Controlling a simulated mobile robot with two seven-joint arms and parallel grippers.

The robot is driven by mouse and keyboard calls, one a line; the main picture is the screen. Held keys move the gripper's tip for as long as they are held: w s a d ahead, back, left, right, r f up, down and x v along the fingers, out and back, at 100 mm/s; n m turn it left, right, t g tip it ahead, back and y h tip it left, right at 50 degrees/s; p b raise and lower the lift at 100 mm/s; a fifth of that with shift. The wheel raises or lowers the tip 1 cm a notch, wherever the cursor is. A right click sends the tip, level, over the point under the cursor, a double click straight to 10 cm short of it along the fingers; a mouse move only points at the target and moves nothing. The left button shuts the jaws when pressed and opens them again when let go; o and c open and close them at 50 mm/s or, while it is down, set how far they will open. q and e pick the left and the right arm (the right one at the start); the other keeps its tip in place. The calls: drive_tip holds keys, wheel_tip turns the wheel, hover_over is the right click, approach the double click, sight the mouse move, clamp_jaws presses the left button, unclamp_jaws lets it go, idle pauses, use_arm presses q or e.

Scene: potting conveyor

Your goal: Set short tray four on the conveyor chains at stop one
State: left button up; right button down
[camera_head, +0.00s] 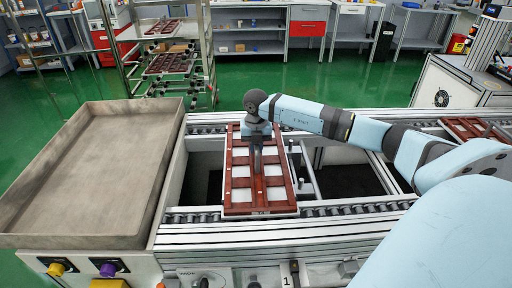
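A reddish-brown tray (235,196) with pale cells spans the front and rear conveyor chains (330,211), above the front panel marked 1 (285,281). It looks level. I cannot tell for sure whether it touches the chains, or read a number on it. My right arm comes in from the right, and my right gripper (258,168) points down at the middle of the tray. The wrist hides part of the tray's far half. The fingers are seen edge-on, so their opening and any grip on the tray are unclear. My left gripper is not in view.
A large empty grey metal basin (80,170) stands left of the conveyor. Another reddish-brown tray (470,128) sits on the conveyor at the right. A wheeled metal rack (207,60) behind holds more trays. Yellow and purple knobs (108,270) sit on the front left panel.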

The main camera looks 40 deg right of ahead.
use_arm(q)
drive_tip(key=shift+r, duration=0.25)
use_arm(e)
drive_tip(key=shift+r, duration=0.1)
drive_tip(key=c, duration=1.1)
unclamp_jaws()
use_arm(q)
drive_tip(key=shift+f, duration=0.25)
use_arm(e)
wheel_tip(320, 180, up, 12)
drive_tip(key=shift+r+p, duration=0.1)
drive_tip(key=shift+p, duration=0.6)
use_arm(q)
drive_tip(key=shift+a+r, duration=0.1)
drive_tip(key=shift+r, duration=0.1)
